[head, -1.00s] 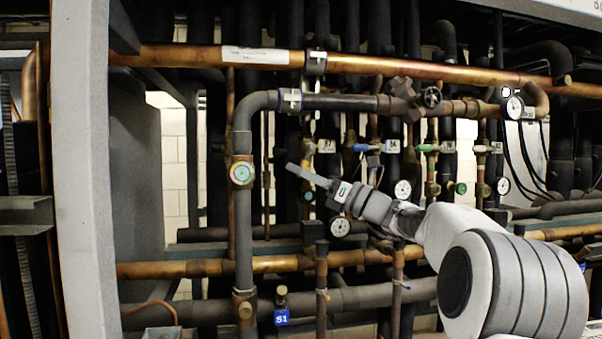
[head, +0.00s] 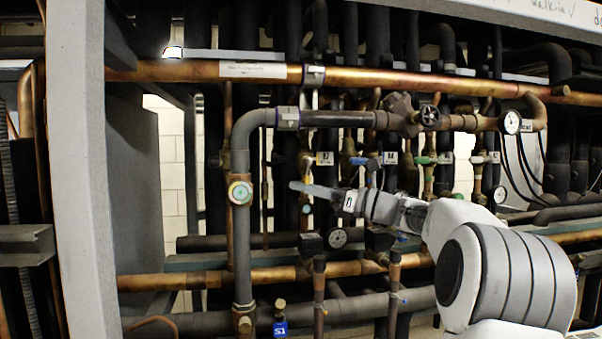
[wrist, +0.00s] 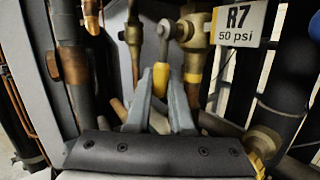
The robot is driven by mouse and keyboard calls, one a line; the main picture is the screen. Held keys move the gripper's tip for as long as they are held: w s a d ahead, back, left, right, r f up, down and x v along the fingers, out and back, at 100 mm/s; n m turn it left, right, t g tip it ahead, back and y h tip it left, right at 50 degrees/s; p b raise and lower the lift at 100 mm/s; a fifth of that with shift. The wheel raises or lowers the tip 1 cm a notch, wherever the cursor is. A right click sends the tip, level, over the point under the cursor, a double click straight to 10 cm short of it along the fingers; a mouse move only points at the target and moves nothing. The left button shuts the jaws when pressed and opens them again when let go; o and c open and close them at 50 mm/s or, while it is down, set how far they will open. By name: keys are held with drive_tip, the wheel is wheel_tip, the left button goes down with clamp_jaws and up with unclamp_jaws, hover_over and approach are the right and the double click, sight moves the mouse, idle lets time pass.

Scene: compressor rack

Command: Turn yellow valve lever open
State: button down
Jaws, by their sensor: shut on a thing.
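The yellow valve lever (wrist: 160,78) hangs from a metal shank below a bolted pivot on a brass valve (wrist: 193,35) in the wrist view. It points down, slightly tilted. My gripper (wrist: 161,90) is shut on its yellow sleeve, with one grey finger on each side. The lever is too small to make out clearly there.
A blue lever (head: 365,161) and a green lever (head: 424,160) sit on valves to the right. A grey pipe with a green gauge (head: 240,192) stands left of my gripper. Copper pipes (head: 210,279) run below, and another dark pipe (wrist: 283,85) is close right in the wrist view.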

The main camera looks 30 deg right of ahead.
drive_tip(key=shift+s+d+r+n+g+h+p, duration=0.1)
drive_tip(key=shift+d+r+n+g+h+p, duration=0.25)
drive_tip(key=shift+p, duration=0.5)
drive_tip(key=shift+f+n+g+p, duration=0.25)
drive_tip(key=shift+f+p, duration=0.1)
drive_tip(key=c, duration=0.8)
unclamp_jaws()
drive_tip(key=shift+s, duration=0.1)
drive_tip(key=shift+f+b, duration=0.1)
drive_tip(key=shift+b, duration=0.3)
